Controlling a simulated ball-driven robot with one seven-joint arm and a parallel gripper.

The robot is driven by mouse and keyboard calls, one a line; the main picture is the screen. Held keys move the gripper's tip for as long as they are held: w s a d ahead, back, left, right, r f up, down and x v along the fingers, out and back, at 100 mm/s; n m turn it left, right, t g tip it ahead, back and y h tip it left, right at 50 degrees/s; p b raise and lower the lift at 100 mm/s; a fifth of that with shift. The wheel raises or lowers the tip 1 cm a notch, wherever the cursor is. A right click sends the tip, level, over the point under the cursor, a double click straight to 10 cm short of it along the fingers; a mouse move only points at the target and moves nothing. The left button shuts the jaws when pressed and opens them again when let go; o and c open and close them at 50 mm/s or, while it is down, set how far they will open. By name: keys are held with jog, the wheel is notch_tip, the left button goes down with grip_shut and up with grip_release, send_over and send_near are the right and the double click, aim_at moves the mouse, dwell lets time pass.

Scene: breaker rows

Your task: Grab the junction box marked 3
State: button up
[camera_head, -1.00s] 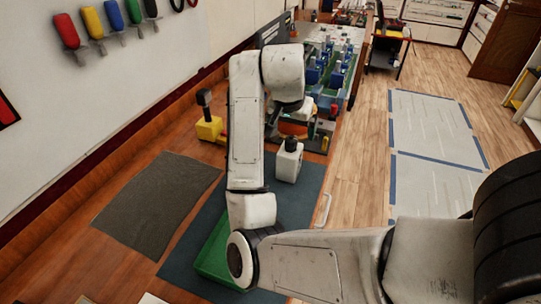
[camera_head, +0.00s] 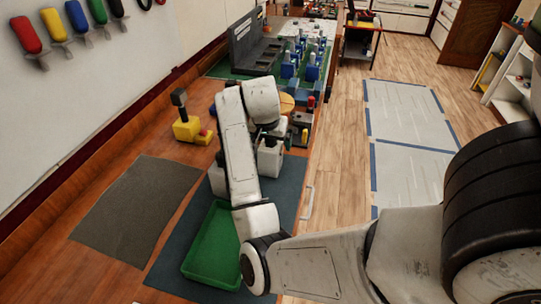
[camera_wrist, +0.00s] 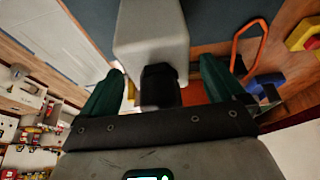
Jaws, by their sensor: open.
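A white box (camera_wrist: 150,35) with a black knob (camera_wrist: 160,88) on top fills the upper middle of the wrist view. My gripper (camera_wrist: 160,85) is open there, with one dark green finger on each side of the knob; I cannot tell whether they touch it. In the head view one white box (camera_head: 269,160) shows just right of my arm, and another white block (camera_head: 217,180) shows partly at its left. No number 3 is readable on either, so I cannot tell which is the box marked 3.
A green tray (camera_head: 211,250) lies on the blue mat (camera_head: 284,187), beside a grey mat (camera_head: 138,208). A yellow block with a black-topped post (camera_head: 187,126) stands behind at left. Several blue and grey parts crowd the far bench. An orange loop (camera_wrist: 236,52) is near the right finger.

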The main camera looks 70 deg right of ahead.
jog(key=shift+f, duration=0.15)
grip_shut()
dwell(0.9)
